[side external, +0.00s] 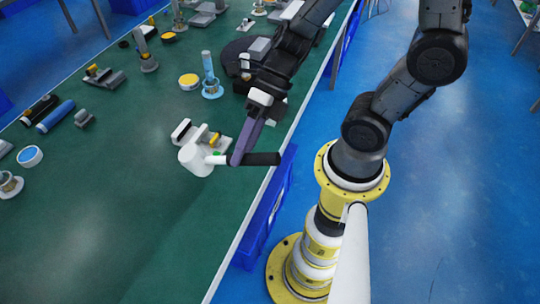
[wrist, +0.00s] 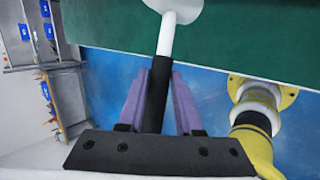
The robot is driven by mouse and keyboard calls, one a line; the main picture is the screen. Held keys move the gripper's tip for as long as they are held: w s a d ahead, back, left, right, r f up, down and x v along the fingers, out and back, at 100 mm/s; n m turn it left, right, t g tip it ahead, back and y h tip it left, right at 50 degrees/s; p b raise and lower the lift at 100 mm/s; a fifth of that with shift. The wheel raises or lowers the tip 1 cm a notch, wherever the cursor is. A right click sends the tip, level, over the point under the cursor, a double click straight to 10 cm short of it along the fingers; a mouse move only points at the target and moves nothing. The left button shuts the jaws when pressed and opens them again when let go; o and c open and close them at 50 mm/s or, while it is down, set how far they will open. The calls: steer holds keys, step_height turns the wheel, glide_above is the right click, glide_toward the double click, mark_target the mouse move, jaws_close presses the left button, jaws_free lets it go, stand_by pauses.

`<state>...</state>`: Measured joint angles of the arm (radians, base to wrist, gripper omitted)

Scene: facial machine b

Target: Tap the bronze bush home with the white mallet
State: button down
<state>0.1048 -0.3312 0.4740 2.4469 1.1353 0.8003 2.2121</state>
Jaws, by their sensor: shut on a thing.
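The white mallet (side external: 195,160) has a white cylindrical head, a white neck and a black grip. It also shows in the wrist view, with its black grip (wrist: 157,95) between the purple fingers and its head cut off by the top edge. My gripper (side external: 241,157) is shut on the mallet's handle and holds it near the table's right edge, with the head to the left. A small fixture (side external: 214,140) with tan parts is just behind the mallet head and partly hidden by it. I cannot clearly make out the bronze bush.
The green table (side external: 120,205) is clear in front and left of the mallet. A blue bin (side external: 265,220) is beside the table's right edge.

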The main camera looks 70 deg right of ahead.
steer(key=w+d+r+m+t+h, duration=0.35)
steer(key=w+d+m+t, duration=0.4)
steer(key=w, duration=0.65)
steer(key=d+r+m+t+h, duration=0.2)
steer(key=d+m+h, duration=0.6)
steer(key=d, duration=1.3)
steer(key=shift+w+d, duration=0.2)
steer(key=shift+d, duration=0.05)
steer(key=shift+a, duration=0.1)
steer(key=shift+f, duration=1.3)
